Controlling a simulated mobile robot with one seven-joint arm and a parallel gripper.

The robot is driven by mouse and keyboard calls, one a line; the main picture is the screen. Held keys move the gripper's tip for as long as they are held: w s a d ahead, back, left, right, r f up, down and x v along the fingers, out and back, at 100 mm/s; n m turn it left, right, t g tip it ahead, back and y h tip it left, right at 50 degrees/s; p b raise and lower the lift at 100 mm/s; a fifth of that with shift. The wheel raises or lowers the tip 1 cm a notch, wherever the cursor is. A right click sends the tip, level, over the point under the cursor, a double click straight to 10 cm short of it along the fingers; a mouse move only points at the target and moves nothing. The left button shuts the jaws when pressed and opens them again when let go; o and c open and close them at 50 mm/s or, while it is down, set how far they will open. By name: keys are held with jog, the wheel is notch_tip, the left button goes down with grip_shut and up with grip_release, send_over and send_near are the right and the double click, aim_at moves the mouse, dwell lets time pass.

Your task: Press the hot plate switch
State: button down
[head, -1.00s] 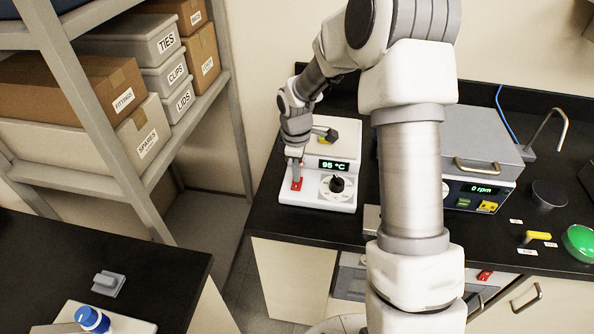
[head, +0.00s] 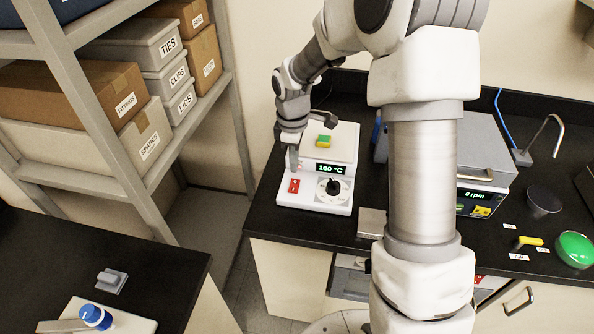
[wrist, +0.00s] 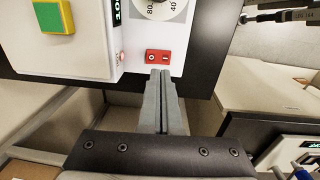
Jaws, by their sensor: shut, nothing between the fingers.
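The hot plate (head: 312,200) is a white unit with a pale top plate, on the black bench. Its display (head: 329,169) reads 100 °C. The red rocker switch (head: 294,186) is on its front left, beside the dial (head: 333,187). It also shows in the wrist view (wrist: 157,57); I cannot tell which side is pressed. My gripper (head: 293,167) is shut and empty, pointing down just behind the switch in the head view. In the wrist view its fingertips (wrist: 160,73) appear close to the switch, leaving it uncovered. Contact with the hot plate cannot be told.
A green and yellow block (head: 323,141) sits on the top plate. A grey-lidded device (head: 480,150) reading 0 rpm stands to the right. A shelf with boxes (head: 140,105) is at left. A floor gap separates the hot plate's bench from the front left bench (head: 160,275).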

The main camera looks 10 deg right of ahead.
notch_tip(320, 180, up, 7)
send_over(295, 182)
jog(key=s, duration=0.2)
jog(key=shift+a+r, duration=0.1)
jog(key=shift+a, duration=0.35)
jog(key=p, duration=0.3)
jog(key=shift+d+r+t, duration=0.15)
jog(key=shift+r+t, duration=0.1)
jog(key=shift+t, duration=0.05)
jog(key=shift+f, duration=0.15)
jog(key=shift+f, duration=0.1)
jog(key=f, duration=0.4)
jog(key=w+f, duration=0.1)
jog(key=f, duration=0.7)
jog(key=shift+w+d+f, duration=0.25)
jog(key=shift+w+f, duration=0.1)
jog(key=shift+f, duration=0.5)
